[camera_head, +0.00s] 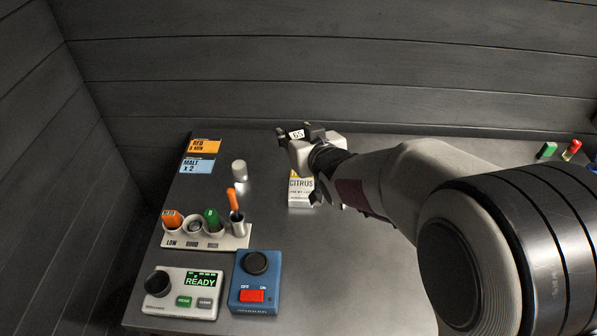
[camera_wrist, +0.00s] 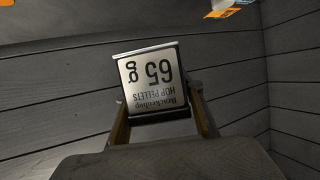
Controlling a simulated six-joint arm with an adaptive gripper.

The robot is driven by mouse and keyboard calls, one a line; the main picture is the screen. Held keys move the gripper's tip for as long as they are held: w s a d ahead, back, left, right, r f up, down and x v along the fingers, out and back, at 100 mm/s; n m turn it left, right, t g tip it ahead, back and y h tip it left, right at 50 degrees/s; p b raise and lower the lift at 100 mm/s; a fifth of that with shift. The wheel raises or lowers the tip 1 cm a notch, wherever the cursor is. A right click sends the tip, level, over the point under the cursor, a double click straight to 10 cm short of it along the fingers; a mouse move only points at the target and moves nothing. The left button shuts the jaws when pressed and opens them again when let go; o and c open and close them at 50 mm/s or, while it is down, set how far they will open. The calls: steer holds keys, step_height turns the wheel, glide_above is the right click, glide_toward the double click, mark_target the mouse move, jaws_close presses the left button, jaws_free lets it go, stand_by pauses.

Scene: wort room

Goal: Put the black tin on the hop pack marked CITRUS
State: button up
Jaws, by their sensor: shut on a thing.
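The black tin (camera_head: 297,134) is held up in my gripper (camera_head: 295,138), its pale label with "65" showing. In the wrist view the tin (camera_wrist: 152,82) sits between both fingers (camera_wrist: 160,100), its label reading "65 g" and "HOP PELLETS" upside down. The hop pack marked CITRUS (camera_head: 301,190) stands on the table, white with dark print. How far the tin is from the pack's top cannot be told.
A rack (camera_head: 204,238) with orange and green vials stands left, beside a white READY device (camera_head: 183,294) and a blue switch box (camera_head: 256,284). A pale cylinder (camera_head: 239,168) and two cards (camera_head: 199,166) are at back left. A green piece (camera_head: 546,150) is far right.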

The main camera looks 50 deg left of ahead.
steer(key=shift+f, duration=2.75)
steer(key=shift+f, duration=1.85)
steer(key=shift+f, duration=0.1)
steer(key=o, duration=1.2)
steer(key=shift+v, duration=6.05)
